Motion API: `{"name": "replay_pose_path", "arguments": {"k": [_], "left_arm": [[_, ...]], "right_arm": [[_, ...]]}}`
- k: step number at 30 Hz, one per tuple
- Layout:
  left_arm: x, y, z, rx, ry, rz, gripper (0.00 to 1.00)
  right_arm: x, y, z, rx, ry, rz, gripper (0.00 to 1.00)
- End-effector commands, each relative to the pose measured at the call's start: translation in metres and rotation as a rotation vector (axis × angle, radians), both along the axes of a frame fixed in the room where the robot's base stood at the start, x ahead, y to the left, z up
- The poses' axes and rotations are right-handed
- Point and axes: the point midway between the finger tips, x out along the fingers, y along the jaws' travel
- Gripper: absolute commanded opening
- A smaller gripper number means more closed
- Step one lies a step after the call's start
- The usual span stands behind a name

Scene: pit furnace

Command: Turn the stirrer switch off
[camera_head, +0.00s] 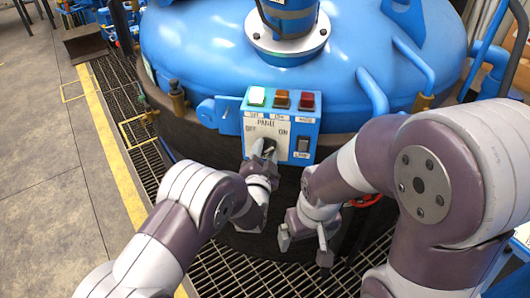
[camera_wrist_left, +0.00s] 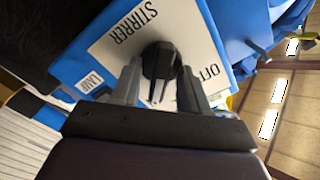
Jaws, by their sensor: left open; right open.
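The control panel (camera_head: 285,122) is a blue box with a white face on the front of the blue furnace lid. Its stirrer switch is a black rotary knob (camera_wrist_left: 160,60), with STIRRER and OFF lettering beside it in the left wrist view. My left gripper (camera_head: 264,150) is at the panel face, partly covering the knob in the head view. In the left wrist view, my left gripper (camera_wrist_left: 162,85) is open, with one finger on each side of the knob; contact is unclear. My right gripper (camera_head: 305,246) is open and empty, low in front of the furnace.
The furnace lid (camera_head: 210,50) fills the back; floor grating (camera_head: 225,270) lies below.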

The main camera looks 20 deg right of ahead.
Motion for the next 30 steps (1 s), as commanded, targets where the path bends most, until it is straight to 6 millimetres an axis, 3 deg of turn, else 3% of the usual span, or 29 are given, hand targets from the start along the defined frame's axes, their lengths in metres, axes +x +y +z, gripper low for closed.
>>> {"name": "replay_pose_path", "arguments": {"k": [5,9,10,22,30], "left_arm": [[0.0,0.0,0.0,0.0,0.0,0.0,0.45],[0.0,0.0,0.0,0.0,0.0,0.0,0.02],[0.0,0.0,0.0,0.0,0.0,0.0,0.0],[0.0,0.0,0.0,-0.033,0.014,-0.001,0.0],[0.0,0.0,-0.002,-0.184,0.08,-0.001,0.0]], "right_arm": [[0.0,0.0,0.0,0.0,0.0,0.0,0.96],[0.0,0.0,0.0,0.0,0.0,0.0,0.96],[0.0,0.0,0.0,0.0,0.0,0.0,0.96],[0.0,0.0,-0.004,0.0,0.0,0.0,0.96],[0.0,0.0,-0.018,0.0,0.0,0.0,0.96]]}}
